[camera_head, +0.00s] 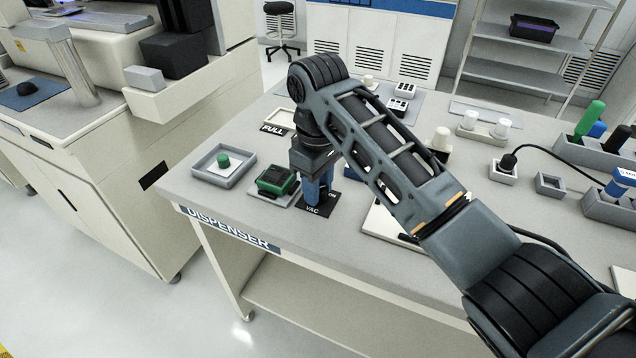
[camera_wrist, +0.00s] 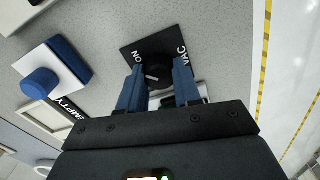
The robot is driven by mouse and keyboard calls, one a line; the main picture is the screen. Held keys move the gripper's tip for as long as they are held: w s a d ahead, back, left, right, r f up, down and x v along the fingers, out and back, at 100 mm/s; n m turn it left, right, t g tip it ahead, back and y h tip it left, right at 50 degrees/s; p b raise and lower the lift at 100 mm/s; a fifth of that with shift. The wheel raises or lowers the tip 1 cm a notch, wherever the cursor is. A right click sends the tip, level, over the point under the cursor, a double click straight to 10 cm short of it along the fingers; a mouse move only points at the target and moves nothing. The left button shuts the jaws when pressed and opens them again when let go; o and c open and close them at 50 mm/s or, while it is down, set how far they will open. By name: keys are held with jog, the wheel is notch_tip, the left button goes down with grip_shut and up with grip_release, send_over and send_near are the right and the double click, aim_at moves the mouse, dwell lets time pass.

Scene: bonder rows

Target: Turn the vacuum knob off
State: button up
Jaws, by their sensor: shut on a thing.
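The vacuum knob (camera_wrist: 153,72) is a dark round knob with a pale mark, on a black plate (camera_wrist: 133,52) lettered ON and VAC. In the head view the plate (camera_head: 314,209) lies near the table's front edge, and my gripper hides the knob. My gripper (camera_head: 318,198) points down over the plate with its blue fingers around the knob. In the wrist view my gripper (camera_wrist: 158,70) has one finger on each side of the knob, shut on it. The exact direction of the knob's mark is hard to tell.
A green-and-black device (camera_head: 275,181) stands close left of my gripper. Further left is a grey tray (camera_head: 212,177) with a green piece. FULL and EMPTY labels mark pale trays nearby. A blue-capped white block (camera_wrist: 52,72) shows in the wrist view. Bottles and a cable are right.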

jog(key=n+p, duration=0.2)
jog(key=n, duration=0.1)
jog(key=shift+r+n, duration=0.15)
jog(key=shift+n, duration=0.15)
jog(key=n+p, duration=0.2)
jog(key=n, duration=0.2)
jog(key=shift+n, duration=0.3)
jog(key=n+p, duration=0.1)
jog(key=n, duration=0.3)
jog(key=shift+s+n, duration=0.1)
jog(key=shift+n, duration=0.2)
jog(key=shift+n+p, duration=0.4)
jog(key=shift+n, duration=1.9)
jog(key=o, duration=1.1)
jog(key=shift+c, duration=0.2)
